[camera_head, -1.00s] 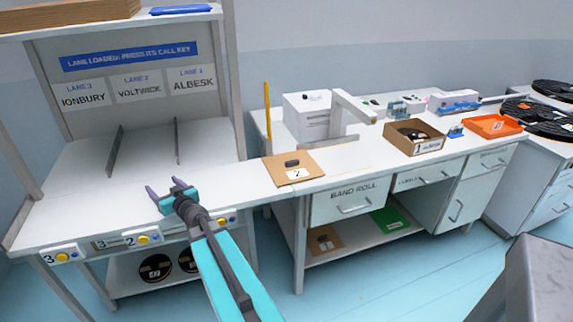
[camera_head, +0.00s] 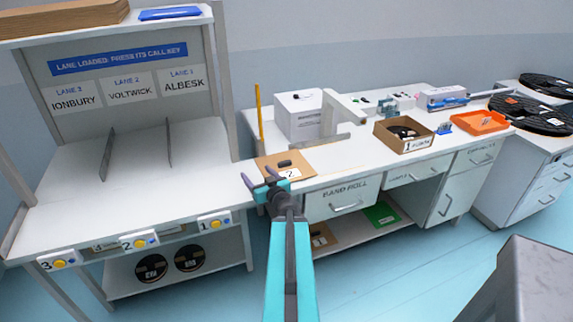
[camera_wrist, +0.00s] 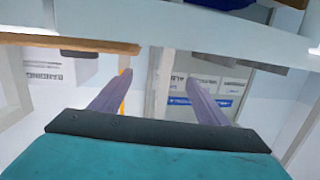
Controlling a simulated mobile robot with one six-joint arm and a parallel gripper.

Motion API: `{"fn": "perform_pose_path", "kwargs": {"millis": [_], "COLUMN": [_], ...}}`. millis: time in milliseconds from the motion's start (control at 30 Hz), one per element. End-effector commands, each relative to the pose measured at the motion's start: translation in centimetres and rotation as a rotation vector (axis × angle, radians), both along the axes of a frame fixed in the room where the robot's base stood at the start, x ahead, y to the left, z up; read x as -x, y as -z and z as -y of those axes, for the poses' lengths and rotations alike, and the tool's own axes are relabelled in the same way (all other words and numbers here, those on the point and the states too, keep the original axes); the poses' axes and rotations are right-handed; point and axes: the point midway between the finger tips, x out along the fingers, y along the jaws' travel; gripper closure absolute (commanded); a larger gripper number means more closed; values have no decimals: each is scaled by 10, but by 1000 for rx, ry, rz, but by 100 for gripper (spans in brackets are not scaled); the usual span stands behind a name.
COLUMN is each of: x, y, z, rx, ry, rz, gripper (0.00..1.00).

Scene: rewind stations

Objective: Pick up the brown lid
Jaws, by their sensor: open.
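A flat brown lid (camera_head: 303,160) with a dark block-shaped handle (camera_head: 284,163) and a white "2" label lies on the long white bench at its left end. Its edge also shows upside down at the upper left of the wrist view (camera_wrist: 40,41). My gripper (camera_head: 258,176) is open and empty, close to the lid's left front corner in the head view. The wrist view shows its two purple fingers (camera_wrist: 159,80) apart with nothing between them. Another brown lid (camera_head: 322,236), labelled "1", lies on the shelf below the bench, partly hidden.
A yellow post (camera_head: 259,118) stands behind the lid. A white box (camera_head: 298,115) and a grey-white stand (camera_head: 330,125) are behind and right of it. An open cardboard box (camera_head: 403,134) and an orange tray (camera_head: 479,123) sit farther right. The lane rack (camera_head: 70,175) stands at left.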

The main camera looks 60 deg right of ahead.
Motion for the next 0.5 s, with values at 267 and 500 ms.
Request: {"fn": "perform_pose_path", "kwargs": {"millis": [267,500], "x": [86,123], "y": [-1,2], "z": [41,57], "rx": [3,3], "ry": [78,102], "rz": [-20,-28], "gripper": [31,31]}}
